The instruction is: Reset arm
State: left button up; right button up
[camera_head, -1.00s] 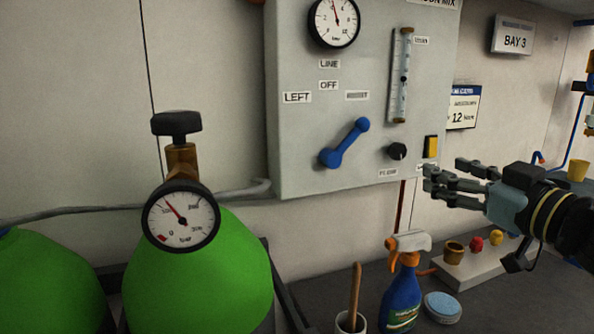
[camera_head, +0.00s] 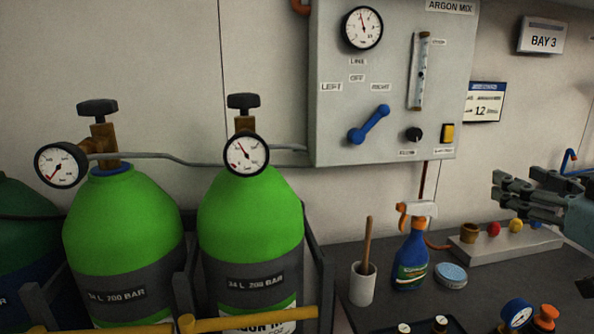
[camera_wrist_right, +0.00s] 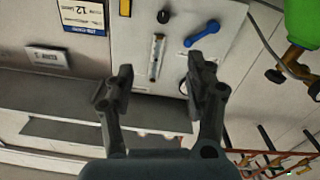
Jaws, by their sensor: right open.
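My right gripper (camera_head: 525,192) is at the right edge of the head view, in the air above the bench and to the right of the grey gas panel (camera_head: 335,135). In the right wrist view my right gripper (camera_wrist_right: 158,88) shows two spread fingers with nothing between them. The panel's blue lever (camera_head: 369,125) slants up to the right, toward the RIGHT label; it also shows in the right wrist view (camera_wrist_right: 202,34). The gripper is apart from the panel and the lever. My left gripper is not in view.
Two green gas cylinders (camera_head: 250,215) with gauges stand on the left behind a yellow bar (camera_head: 255,318). The dark bench (camera_head: 385,308) holds a blue spray bottle (camera_head: 411,258), a white cup (camera_head: 362,284), a round sponge (camera_head: 450,274) and a block with coloured knobs (camera_head: 485,248).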

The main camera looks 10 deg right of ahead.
jog(key=s+f+m+g+h, duration=0.6)
jog(key=s+f, duration=0.3)
jog(key=f, duration=0.4)
jog(key=s+a+f+n+g+y, duration=0.2)
jog(key=s+a+f+g, duration=0.25)
jog(key=s, duration=0.25)
jog(key=s+a+f+n+g+y, duration=0.2)
jog(key=s+a+f+g, duration=0.15)
jog(key=s+a, duration=0.3)
jog(key=s+d+f+g+b, duration=0.1)
jog(key=d+f+b, duration=0.15)
jog(key=f, duration=1.35)
jog(key=s+d+f+g+b, duration=0.1)
jog(key=f+b, duration=0.3)
jog(key=f, duration=1.2)
pick_arm(q)
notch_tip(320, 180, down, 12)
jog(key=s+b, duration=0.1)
jog(key=b, duration=0.4)
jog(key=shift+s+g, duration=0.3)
pick_arm(e)
jog(key=s+d+f+g, duration=0.1)
jog(key=s+f, duration=1.7)
jog(key=f, duration=0.3)
jog(key=shift+s+f+m, duration=0.2)
jog(key=shift+s+m, duration=0.1)
jog(key=shift+s, duration=0.05)
